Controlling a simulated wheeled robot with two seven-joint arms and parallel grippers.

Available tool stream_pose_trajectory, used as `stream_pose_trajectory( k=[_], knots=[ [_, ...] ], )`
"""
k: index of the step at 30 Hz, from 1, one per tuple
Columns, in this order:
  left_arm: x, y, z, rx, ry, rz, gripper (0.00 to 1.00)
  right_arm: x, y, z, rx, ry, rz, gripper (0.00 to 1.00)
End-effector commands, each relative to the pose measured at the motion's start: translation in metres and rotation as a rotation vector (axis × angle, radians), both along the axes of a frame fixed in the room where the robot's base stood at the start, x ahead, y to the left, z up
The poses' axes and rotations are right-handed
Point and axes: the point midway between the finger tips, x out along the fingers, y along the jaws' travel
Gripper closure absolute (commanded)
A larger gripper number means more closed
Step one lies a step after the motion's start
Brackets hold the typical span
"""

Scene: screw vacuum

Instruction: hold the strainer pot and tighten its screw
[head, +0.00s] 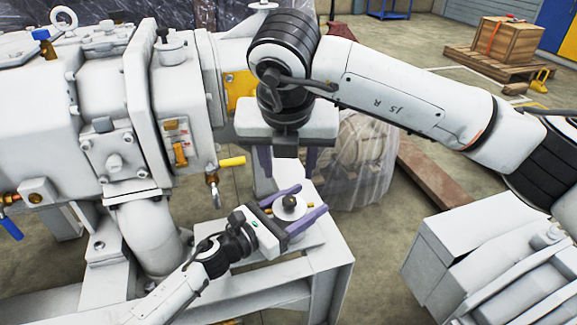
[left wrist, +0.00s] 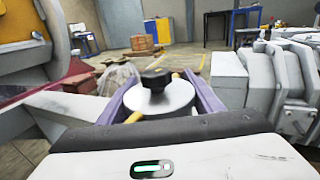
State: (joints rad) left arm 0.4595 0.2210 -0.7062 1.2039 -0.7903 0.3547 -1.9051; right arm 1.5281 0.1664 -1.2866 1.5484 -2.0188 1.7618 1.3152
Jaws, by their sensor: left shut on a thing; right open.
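The strainer pot (head: 286,212) is a small round white vessel with a dark knob-like screw (head: 290,200) on top. It stands low at the machine's front frame. My left gripper (head: 304,203) is shut on the pot, with a purple finger along each side. In the left wrist view the pot's white lid (left wrist: 160,101) and black screw (left wrist: 155,79) show upright between the fingers. My right gripper (head: 288,172) is open and empty, pointing down above the pot and slightly behind it in the picture. Its purple fingers are spread apart, clear of the screw.
The large white vacuum machine (head: 70,110) fills the left side, with a yellow-handled valve (head: 230,162) near the pot. A plastic-wrapped object (head: 362,160) stands behind to the right. A grey box-shaped unit (head: 450,265) is at lower right. A wooden crate (head: 505,43) is far back.

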Motion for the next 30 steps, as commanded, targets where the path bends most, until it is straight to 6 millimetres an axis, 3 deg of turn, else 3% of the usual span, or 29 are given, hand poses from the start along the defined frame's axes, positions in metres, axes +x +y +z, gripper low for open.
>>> stream_pose_trajectory(
  k=[1,4,5,16,30],
  knots=[
    [0.000,0.000,-0.001,0.002,0.001,0.000,0.37,0.000,0.000,0.000,0.000,0.000,0.000,0.56],
    [0.000,0.000,-0.001,0.001,0.001,0.000,0.20,0.000,0.000,0.000,0.000,0.000,0.000,0.56],
    [0.000,0.000,-0.001,0.001,0.001,0.000,0.18,0.000,0.000,0.000,0.000,0.000,0.000,0.56],
    [-0.004,0.006,0.000,0.001,-0.001,0.001,0.18,0.000,0.000,0.000,0.000,0.000,0.000,0.56],
    [-0.063,0.075,-0.002,0.003,0.003,0.000,0.18,0.000,0.000,0.000,0.000,0.000,0.000,0.56]
  ],
)
